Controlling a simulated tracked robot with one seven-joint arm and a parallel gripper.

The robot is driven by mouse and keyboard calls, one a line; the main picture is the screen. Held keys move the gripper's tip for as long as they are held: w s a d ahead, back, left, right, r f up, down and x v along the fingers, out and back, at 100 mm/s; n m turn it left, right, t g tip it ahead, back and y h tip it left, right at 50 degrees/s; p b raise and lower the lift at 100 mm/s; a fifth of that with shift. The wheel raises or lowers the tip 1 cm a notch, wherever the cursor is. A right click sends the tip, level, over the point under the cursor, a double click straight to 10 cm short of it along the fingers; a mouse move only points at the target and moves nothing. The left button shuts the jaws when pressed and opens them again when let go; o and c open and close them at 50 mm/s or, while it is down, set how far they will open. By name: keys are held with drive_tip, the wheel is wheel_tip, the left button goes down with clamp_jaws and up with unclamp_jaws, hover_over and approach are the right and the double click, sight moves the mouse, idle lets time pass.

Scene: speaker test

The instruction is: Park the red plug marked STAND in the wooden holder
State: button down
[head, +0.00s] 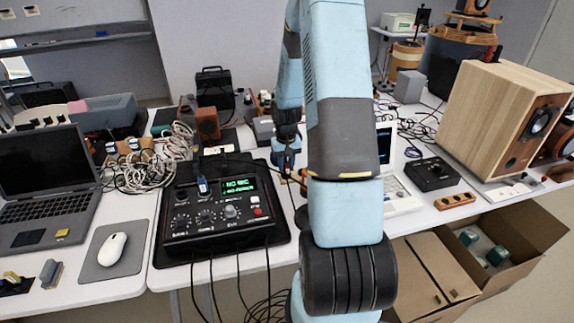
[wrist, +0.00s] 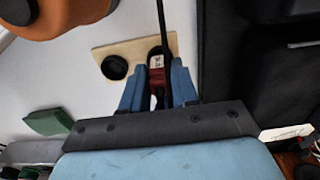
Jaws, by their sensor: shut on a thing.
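In the wrist view, my gripper (wrist: 157,88) is shut on a dark plug (wrist: 157,64) with a red part and a pale label whose lettering I cannot read. A black cable runs up from the plug. A light wooden holder (wrist: 98,54) with a round dark opening (wrist: 114,67) lies behind the plug. The plug overlaps the holder's right part; I cannot tell whether it is seated or above it.
The black device (head: 240,231) with a green display stands left of my gripper, with cables at its front. An open laptop (head: 399,196) is partly hidden behind my arm. An orange-brown object (wrist: 62,18) and a green block (wrist: 47,122) lie near the holder.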

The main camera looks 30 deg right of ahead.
sight(286, 162)
drive_tip(key=shift+f, duration=0.15)
drive_tip(key=c, duration=0.8)
unclamp_jaws()
wheel_tip(286, 162, up, 14)
drive_tip(key=shift+f, duration=0.15)
drive_tip(key=s+a+r+t, duration=0.1)
drive_tip(key=s+a+r, duration=0.4)
drive_tip(key=r, duration=0.6)
drive_tip(key=s+a+r+n+t, duration=0.1)
drive_tip(key=s+a+r, duration=0.3)
drive_tip(key=s, duration=0.2)
drive_tip(key=s+a+r+n+t, duration=0.1)
drive_tip(key=s+a+r+t, duration=0.1)
drive_tip(key=s+a+r, duration=0.2)
drive_tip(key=s+a+r+n+t, duration=0.1)
drive_tip(key=s+a+r, duration=0.3)
drive_tip(key=s, duration=0.6)
drive_tip(key=shift+s+a+t, duration=0.2)
drive_tip(key=shift+a+t, duration=0.1)
drive_tip(key=shift+a, duration=0.3)
